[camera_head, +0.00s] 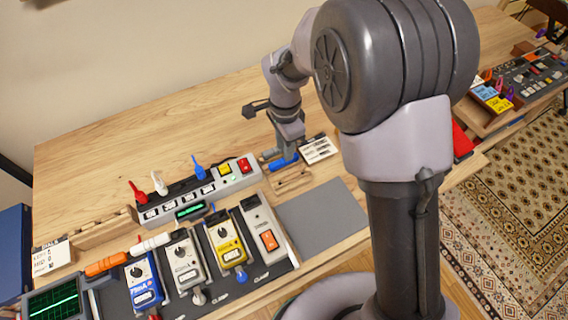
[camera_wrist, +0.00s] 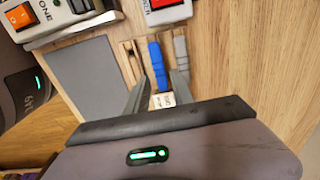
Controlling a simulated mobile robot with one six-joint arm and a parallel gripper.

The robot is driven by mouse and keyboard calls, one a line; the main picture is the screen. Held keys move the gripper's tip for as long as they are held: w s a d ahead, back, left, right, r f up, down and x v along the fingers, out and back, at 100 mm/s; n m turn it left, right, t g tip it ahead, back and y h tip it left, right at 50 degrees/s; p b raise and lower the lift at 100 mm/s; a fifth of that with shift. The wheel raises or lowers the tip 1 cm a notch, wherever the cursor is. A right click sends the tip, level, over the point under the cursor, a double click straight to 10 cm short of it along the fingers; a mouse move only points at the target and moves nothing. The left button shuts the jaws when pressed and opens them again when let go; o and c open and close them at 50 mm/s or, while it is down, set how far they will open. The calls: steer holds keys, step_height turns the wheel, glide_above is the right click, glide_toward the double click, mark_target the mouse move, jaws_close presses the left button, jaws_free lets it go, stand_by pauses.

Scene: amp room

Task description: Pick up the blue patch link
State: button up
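The blue patch link (camera_head: 284,162) lies in a wooden holder (camera_head: 292,183) on the bench, beside a grey link (camera_head: 269,154). In the wrist view, the blue link (camera_wrist: 158,65) stretches upright in the picture, with the grey link (camera_wrist: 180,48) just to its right. My gripper (camera_wrist: 161,76) is open, its two fingers pointing toward the blue link, one on each side, with gaps showing. In the head view, my gripper (camera_head: 289,148) is directly over the links, and its fingertips are partly hidden. I cannot tell the exact height of the fingertips above the holder.
A small white label card (camera_head: 319,149) stands right of the links. A power strip (camera_head: 200,190) with red and yellow switches is to the left. Several pedals (camera_head: 230,246) sit at the front, beside a bare grey mat (camera_head: 322,217). The bench behind is clear.

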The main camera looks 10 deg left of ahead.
mark_target(284, 163)
step_height(284, 163, down, 4)
steer(key=shift+s+a+f+b, duration=0.15)
steer(key=shift+f+b, duration=0.1)
steer(key=shift+b, duration=0.7)
steer(key=shift+f, duration=0.25)
jaws_close()
stand_by(0.9)
